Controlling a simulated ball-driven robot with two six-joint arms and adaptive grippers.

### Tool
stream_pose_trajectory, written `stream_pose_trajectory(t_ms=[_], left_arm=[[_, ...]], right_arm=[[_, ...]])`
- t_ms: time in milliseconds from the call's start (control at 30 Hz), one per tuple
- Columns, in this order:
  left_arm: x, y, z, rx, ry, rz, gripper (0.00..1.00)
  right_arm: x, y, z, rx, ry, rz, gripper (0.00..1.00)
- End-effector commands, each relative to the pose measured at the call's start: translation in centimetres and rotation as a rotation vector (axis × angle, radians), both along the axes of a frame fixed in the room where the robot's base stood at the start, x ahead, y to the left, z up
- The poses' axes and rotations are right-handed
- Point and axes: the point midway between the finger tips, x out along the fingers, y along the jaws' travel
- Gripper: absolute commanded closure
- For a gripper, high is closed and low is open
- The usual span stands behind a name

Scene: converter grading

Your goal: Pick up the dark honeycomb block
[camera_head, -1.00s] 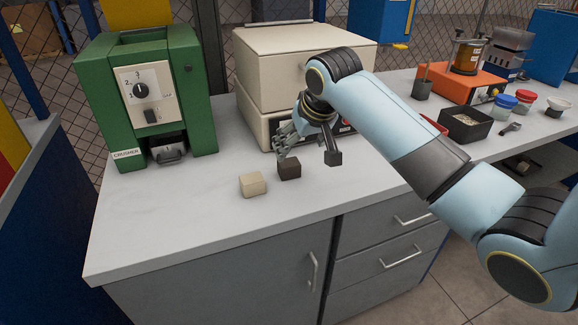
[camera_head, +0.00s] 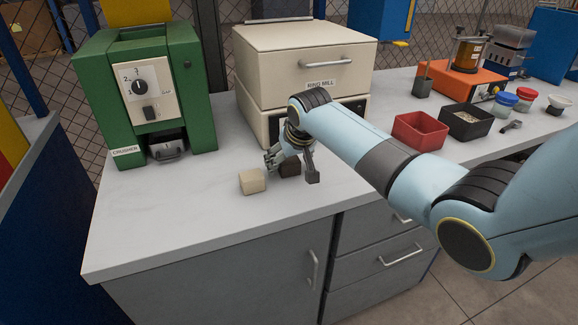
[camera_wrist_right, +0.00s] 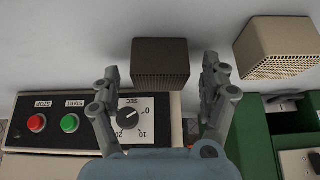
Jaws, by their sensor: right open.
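The dark honeycomb block (camera_head: 290,168) sits on the grey bench in front of the ring mill, partly hidden by my right gripper in the head view. In the right wrist view the dark block (camera_wrist_right: 160,62) lies just ahead of and between the two fingertips. My right gripper (camera_head: 285,168) is open, its fingers on either side of the block's near edge; it also shows in the wrist view (camera_wrist_right: 160,82). I cannot tell whether either finger touches it. My left gripper is not in view.
A cream honeycomb block (camera_head: 252,181) stands close to the dark one; it also shows in the wrist view (camera_wrist_right: 277,48). The green crusher (camera_head: 190,95) and ring mill (camera_head: 300,65) stand behind. A red tray (camera_head: 420,131) is at right. The bench front left is clear.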

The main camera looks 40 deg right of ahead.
Motion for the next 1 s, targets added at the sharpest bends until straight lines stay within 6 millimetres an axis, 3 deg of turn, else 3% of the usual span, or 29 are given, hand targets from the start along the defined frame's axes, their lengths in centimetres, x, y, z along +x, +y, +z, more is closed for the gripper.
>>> stream_pose_trajectory(t_ms=[67,500,833,1000], left_arm=[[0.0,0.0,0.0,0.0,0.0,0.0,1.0],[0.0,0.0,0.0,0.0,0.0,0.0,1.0],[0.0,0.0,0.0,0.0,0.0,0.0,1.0],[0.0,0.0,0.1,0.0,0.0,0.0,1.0]], right_arm=[[0.0,0.0,0.0,0.0,0.0,0.0,0.22],[-0.1,0.0,0.0,0.0,0.001,0.0,0.8],[0.0,0.0,0.4,0.0,0.0,0.0,0.81],[0.0,0.0,2.3,-0.001,-0.003,0.001,0.81]])
